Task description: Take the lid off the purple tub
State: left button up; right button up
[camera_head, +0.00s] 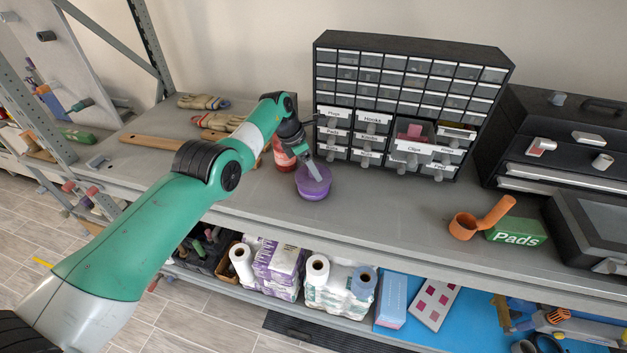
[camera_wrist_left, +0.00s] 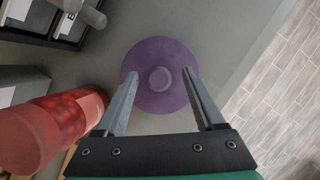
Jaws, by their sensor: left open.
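The purple tub (camera_head: 313,186) stands upright on the grey shelf, left of centre. Its round purple lid shows from above in the left wrist view, with a small knob (camera_wrist_left: 160,79) in the middle. The lid sits on the tub. My left gripper (camera_head: 316,176) is over the tub from above. In the left wrist view its two fingers (camera_wrist_left: 160,75) are open, one to each side of the knob, with space between them and the knob. How high the fingertips are above the lid is hard to tell. My right gripper is not in view.
A red container (camera_head: 283,152) stands close to the tub, on its left. The drawer cabinet (camera_head: 408,53) is behind, with the Clips drawer (camera_head: 413,147) pulled out. An orange cup (camera_head: 463,227) and a green Pads box (camera_head: 516,233) lie right. The shelf between is clear.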

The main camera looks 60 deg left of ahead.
pick_arm(q)
grip_shut()
dwell(0.3)
jog(key=shift+r, duration=0.1)
